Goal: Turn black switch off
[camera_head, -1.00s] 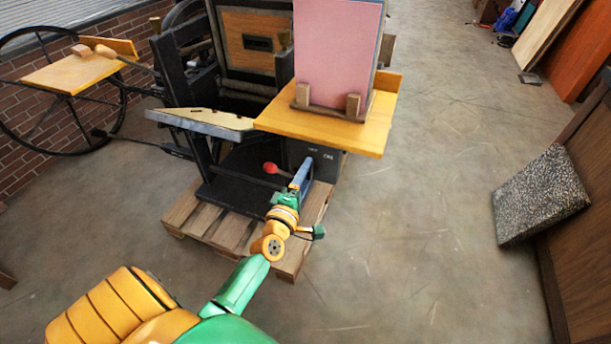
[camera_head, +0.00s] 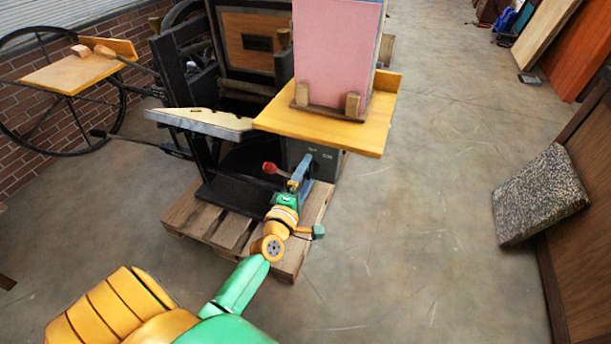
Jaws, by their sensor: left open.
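A dark box (camera_head: 328,158) with small white lettering sits on the press below the wooden shelf; the lettering is too small to read surely. The black switch itself cannot be made out; my left gripper covers part of the box front. My left gripper (camera_head: 303,165) is open, its blue fingers right in front of the box's left part. I cannot tell whether they touch it. A red-knobbed lever (camera_head: 270,168) sticks out just left of the gripper. My right gripper is not in view.
The black press (camera_head: 235,188) stands on a wooden pallet (camera_head: 195,222). A yellow wooden shelf (camera_head: 375,135) carrying a pink board (camera_head: 338,50) overhangs the box. A slanted pale tray (camera_head: 200,121) is at left. The concrete floor at right is clear up to a speckled slab (camera_head: 540,195).

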